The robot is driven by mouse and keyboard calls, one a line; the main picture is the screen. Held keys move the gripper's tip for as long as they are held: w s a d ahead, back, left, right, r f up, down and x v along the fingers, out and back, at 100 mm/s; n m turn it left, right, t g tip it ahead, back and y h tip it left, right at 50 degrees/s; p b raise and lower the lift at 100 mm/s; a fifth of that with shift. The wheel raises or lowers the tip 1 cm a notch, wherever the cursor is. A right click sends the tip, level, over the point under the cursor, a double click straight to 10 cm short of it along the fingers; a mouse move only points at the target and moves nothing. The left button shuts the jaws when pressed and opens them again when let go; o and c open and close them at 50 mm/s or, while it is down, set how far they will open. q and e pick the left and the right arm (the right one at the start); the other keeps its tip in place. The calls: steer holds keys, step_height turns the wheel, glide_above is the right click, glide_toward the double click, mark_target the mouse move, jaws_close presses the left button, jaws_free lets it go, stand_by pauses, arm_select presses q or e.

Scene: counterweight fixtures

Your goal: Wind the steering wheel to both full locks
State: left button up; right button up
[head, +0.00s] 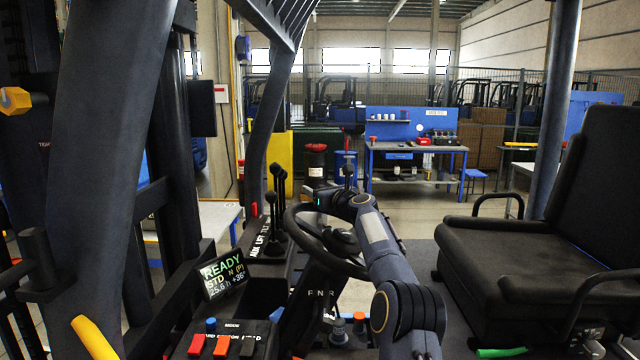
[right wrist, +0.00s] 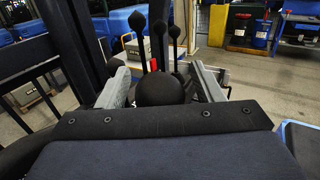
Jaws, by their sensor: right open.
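The black steering wheel (head: 292,226) stands on its column in the middle of the head view. My right arm crosses in front of it and hides part of its right side. My right gripper (head: 321,201) is over the wheel's far left rim. In the right wrist view its two grey fingers (right wrist: 161,84) stand apart, one on each side of a round black knob (right wrist: 160,91). Finger contact with the knob cannot be told. The head view hides this knob behind my gripper. My left gripper is not in view.
Black levers with ball tops (head: 276,190) rise left of the wheel, and show beyond the knob in the right wrist view (right wrist: 138,24). A display reading READY (head: 222,274) and red switches (head: 222,345) are lower left. A black seat (head: 505,260) is at right.

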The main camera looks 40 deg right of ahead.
steer(key=shift+w, duration=0.1)
jaws_close()
steer(key=shift+d+f+m+g+h, duration=0.3)
steer(key=shift+d+m+g+h, duration=0.1)
steer(key=shift+d+m+h, duration=0.25)
steer(key=s+d+f+m+g+h, duration=0.3)
steer(key=d+m+g+h, duration=0.1)
steer(key=d+m+h, duration=0.1)
steer(key=shift+d+g, duration=0.4)
steer(key=shift+d, duration=0.35)
steer(key=shift+h, duration=0.25)
jaws_free()
steer(key=shift+s, duration=0.1)
